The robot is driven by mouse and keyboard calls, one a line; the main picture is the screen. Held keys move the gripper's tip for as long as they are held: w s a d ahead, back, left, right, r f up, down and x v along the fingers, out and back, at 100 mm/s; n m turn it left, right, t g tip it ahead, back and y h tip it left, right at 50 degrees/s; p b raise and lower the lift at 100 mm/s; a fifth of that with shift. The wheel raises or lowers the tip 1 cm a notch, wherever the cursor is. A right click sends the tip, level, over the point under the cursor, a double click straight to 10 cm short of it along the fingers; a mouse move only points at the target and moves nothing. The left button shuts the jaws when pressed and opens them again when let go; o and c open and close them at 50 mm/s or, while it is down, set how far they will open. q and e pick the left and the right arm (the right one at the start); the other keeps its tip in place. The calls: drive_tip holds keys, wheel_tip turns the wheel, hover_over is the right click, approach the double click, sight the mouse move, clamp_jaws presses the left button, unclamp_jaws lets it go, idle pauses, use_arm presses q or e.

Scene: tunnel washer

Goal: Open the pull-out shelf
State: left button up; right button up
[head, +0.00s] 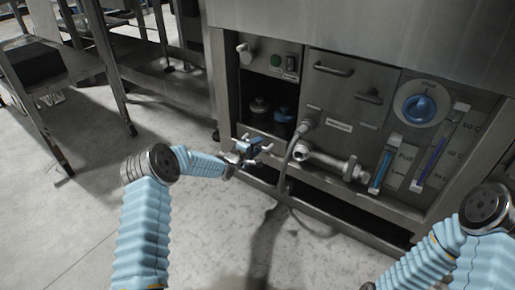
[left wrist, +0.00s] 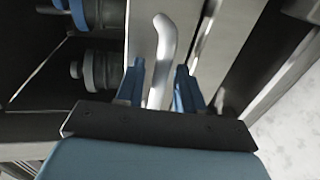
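The pull-out shelf appears to be the low tray under the open compartment at the left of the steel washer front; its front panel (left wrist: 140,35) shows in the left wrist view. A pale curved handle bar (left wrist: 162,50) stands out from this panel. My left gripper (head: 254,147) is at the compartment's lower front edge. In the left wrist view its blue fingers (left wrist: 160,88) are apart, one on each side of the bar; contact is not clear. My right forearm is at the lower right of the head view, its fingers out of frame.
Bottles with blue and grey parts (head: 283,113) stand in the compartment. A hose (head: 291,158) and a pipe with a valve (head: 330,160) are just right of my left gripper. A steel table (head: 75,68) stands at left; the floor in front is clear.

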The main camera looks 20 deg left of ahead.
use_arm(q)
drive_tip(key=shift+w+d, duration=0.1)
drive_tip(key=shift+w, duration=0.2)
clamp_jaws()
drive_tip(key=shift+f, duration=0.1)
